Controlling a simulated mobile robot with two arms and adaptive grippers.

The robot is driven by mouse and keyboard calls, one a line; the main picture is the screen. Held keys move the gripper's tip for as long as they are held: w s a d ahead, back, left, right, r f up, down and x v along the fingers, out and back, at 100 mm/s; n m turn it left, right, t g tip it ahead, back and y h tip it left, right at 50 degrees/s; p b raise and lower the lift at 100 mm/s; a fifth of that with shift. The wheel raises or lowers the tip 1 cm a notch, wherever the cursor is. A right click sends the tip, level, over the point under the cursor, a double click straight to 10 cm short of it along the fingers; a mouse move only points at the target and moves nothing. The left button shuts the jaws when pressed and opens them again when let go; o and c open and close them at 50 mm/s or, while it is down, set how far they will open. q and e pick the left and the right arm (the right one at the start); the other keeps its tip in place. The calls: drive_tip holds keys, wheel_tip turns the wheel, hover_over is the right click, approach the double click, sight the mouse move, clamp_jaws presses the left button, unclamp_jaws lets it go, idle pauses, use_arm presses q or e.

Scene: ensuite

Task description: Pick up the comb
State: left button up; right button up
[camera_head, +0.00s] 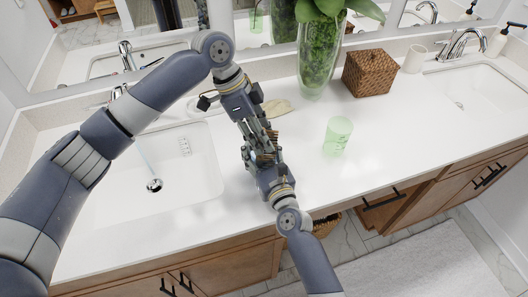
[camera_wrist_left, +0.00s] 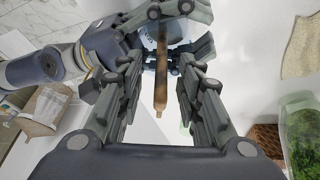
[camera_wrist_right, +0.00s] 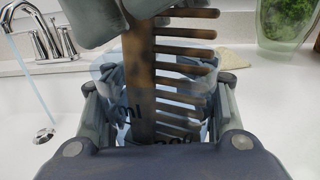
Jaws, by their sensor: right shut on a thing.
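The comb (camera_wrist_right: 138,80) is brown and tortoiseshell-like. In the right wrist view it stands upright, teeth to the right, with its lower part inside a clear bluish measuring cup (camera_wrist_right: 104,73). My right gripper (camera_head: 259,160) is shut on this cup, its fingers on both sides of it. My left gripper (camera_head: 266,138) is above, close to the comb's upper end. In the left wrist view its fingers are parted, with the comb (camera_wrist_left: 161,85) between them and no clear contact. The head view mostly hides the comb and cup behind the grippers.
A green translucent cup (camera_head: 337,136) stands to the right on the white counter (camera_head: 300,180). Behind are a plant vase (camera_head: 318,60) and a wicker box (camera_head: 369,72). A sink (camera_head: 190,185) with running water is at left. The counter's front right is clear.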

use_arm(q)
drive_tip(key=shift+x, duration=0.9)
use_arm(e)
drive_tip(key=shift+a, duration=0.1)
use_arm(q)
drive_tip(key=shift+s+f, duration=0.15)
drive_tip(key=shift+f, duration=0.05)
use_arm(e)
drive_tip(key=shift+s, duration=0.1)
drive_tip(key=shift+c, duration=0.2)
use_arm(q)
drive_tip(key=shift+o, duration=0.6)
clamp_jaws()
drive_tip(key=shift+r, duration=0.25)
drive_tip(key=shift+r, duration=4.9)
use_arm(e)
drive_tip(key=shift+f, duration=0.1)
